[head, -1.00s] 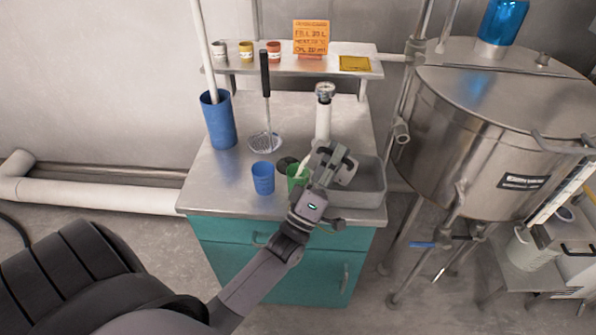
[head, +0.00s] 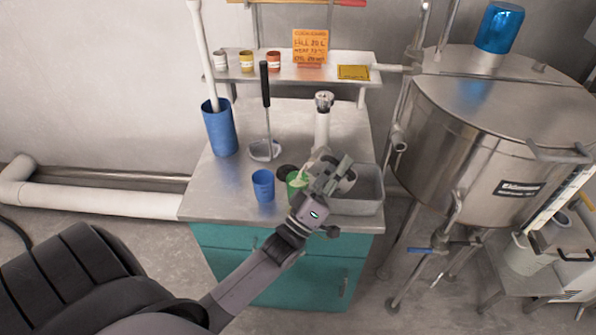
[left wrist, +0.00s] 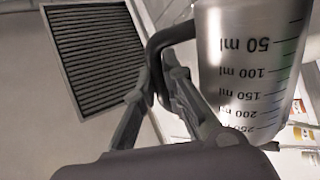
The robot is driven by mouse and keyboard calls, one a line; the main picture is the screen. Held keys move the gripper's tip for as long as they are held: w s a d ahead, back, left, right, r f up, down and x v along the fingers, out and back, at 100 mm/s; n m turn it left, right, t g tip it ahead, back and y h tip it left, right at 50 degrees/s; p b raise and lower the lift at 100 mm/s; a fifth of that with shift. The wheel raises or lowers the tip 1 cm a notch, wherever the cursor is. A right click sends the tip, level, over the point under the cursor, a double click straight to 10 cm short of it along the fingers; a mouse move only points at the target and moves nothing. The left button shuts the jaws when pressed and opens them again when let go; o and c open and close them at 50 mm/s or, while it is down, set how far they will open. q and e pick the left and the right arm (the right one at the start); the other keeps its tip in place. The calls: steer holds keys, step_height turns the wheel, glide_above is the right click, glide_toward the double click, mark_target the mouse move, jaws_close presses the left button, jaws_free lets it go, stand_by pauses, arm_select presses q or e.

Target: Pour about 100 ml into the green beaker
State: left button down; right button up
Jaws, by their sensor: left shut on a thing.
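The green beaker (head: 293,188) stands near the front of the steel-topped bench, partly hidden by my left gripper. My left gripper (head: 327,172) is just right of it and above it, shut on the black handle of a clear measuring jug (left wrist: 250,65). In the left wrist view the gripper's fingers (left wrist: 160,70) close around this handle. The jug's marks run from 50 to 250 ml and appear upside down there. In the head view the jug is mostly hidden, so I cannot tell its tilt or the levels. My right gripper is not in view.
A blue beaker (head: 263,186) stands left of the green one. A grey tray (head: 366,205) lies to the right. A strainer (head: 264,150), a blue holder (head: 219,128) and a white upright post (head: 322,128) stand behind. A steel kettle (head: 470,150) stands right of the bench.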

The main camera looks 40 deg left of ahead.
mark_target(351, 174)
arm_select(q)
steer(key=shift+r+m+g+h, duration=0.2)
steer(key=shift+m+g+h, duration=0.15)
steer(key=shift+m, duration=0.35)
steer(key=shift+w+d+r+m+g+h+p, duration=0.1)
steer(key=shift+d+m+g+h+p, duration=0.15)
steer(key=shift+m+h+p, duration=0.25)
steer(key=shift+w+d+r+m+g+h+p, duration=0.15)
steer(key=shift+m+g+h+p, duration=0.1)
steer(key=shift+m+p, duration=0.3)
steer(key=shift+d+f+m+g+h, duration=0.15)
steer(key=shift+f+m+g+h, duration=0.2)
steer(key=shift+f+m, duration=0.4)
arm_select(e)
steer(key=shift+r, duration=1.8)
